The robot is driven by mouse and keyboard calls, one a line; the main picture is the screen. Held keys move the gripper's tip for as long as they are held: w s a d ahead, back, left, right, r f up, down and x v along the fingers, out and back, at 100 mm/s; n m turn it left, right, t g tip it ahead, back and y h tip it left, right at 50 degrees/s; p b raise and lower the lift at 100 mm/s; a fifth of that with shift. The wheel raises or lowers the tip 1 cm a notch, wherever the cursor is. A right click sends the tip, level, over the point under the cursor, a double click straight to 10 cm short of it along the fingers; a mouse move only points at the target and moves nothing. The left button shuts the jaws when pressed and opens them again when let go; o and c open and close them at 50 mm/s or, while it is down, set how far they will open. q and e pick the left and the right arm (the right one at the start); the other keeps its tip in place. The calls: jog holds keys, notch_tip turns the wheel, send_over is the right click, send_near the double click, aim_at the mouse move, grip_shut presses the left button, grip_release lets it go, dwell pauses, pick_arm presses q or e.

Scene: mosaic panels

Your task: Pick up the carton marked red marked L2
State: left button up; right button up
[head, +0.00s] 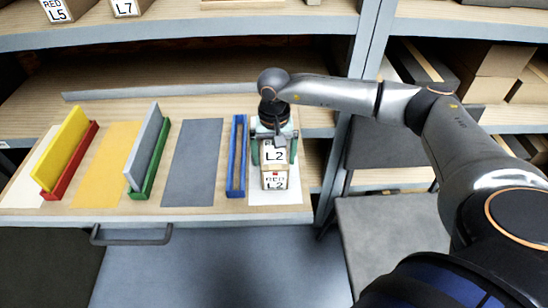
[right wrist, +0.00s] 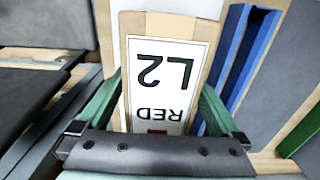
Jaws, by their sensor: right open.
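The carton marked RED L2 (head: 275,181) stands upright on a white mat at the right end of the wooden shelf board. Its labelled top (right wrist: 160,75) fills the middle of the right wrist view, with the writing upside down. My right gripper (head: 274,150) is above the carton, pointing down, with green fingers on either side of its top. In the right wrist view the open fingers (right wrist: 162,85) flank the carton; whether they touch it I cannot tell. My left gripper is out of view.
A blue rack (head: 237,157) stands just left of the carton. Farther left are a grey panel (head: 145,145) in a green holder and a yellow panel (head: 62,147) in a red holder. Cartons L5 (head: 60,10) and L7 (head: 128,8) sit on the upper shelf. A grey upright is at right.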

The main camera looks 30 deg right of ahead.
jog(key=shift+f, duration=0.35)
jog(key=shift+c, duration=0.4)
jog(key=shift+r, duration=0.1)
grip_shut()
jog(key=shift+w+r, duration=0.1)
